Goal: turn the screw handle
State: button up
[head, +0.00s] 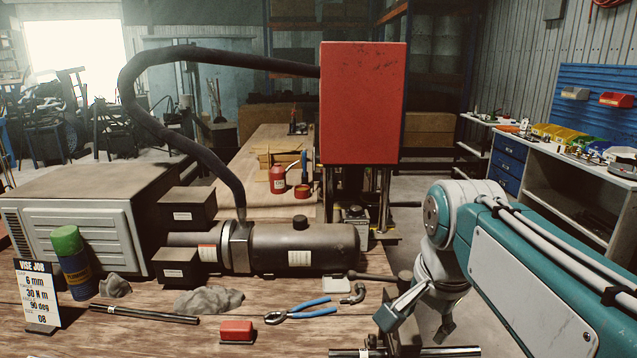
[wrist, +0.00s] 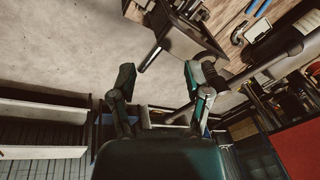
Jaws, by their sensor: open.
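My gripper (head: 415,322) is at the lower right of the head view, beside the right end of the workbench. Its two fingers are apart, with nothing between them; the wrist view shows the same gap (wrist: 158,78). A dark vise-like body (head: 405,285) stands partly hidden behind my gripper. A dark bar with a knob (head: 375,277) reaches left from it. In the wrist view a dark bar (wrist: 262,62) runs from near the right finger to the upper right. A thin metal rod (wrist: 150,59) lies beyond the fingertips. I cannot tell which bar is the screw handle.
The wooden bench (head: 130,335) holds blue-handled pliers (head: 300,311), a red block (head: 236,331), grey rags (head: 208,300) and a dark cylinder (head: 300,247) with a hose. A red box (head: 363,100) rises behind. Open floor lies right of the bench, before blue-drawered shelving (head: 508,160).

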jog(key=shift+o, duration=0.3)
jog(key=s+f+n+t, duration=0.3)
jog(key=s+f+n, duration=0.5)
jog(key=s+n, duration=0.2)
jog(key=shift+s+f, duration=0.2)
jog(key=shift+f, duration=0.05)
jog(key=shift+o, duration=0.3)
jog(key=shift+n, duration=0.4)
notch_tip(320, 180, up, 18)
jog(key=n+g, duration=0.5)
jog(key=n, duration=1)
send_over(407, 274)
jog(key=shift+s+a, duration=0.1)
jog(key=shift+s, duration=0.2)
jog(key=shift+n+g, duration=0.3)
jog(key=f, duration=1)
jog(key=shift+w+f, duration=0.15)
jog(key=shift+w, duration=0.15)
grip_shut()
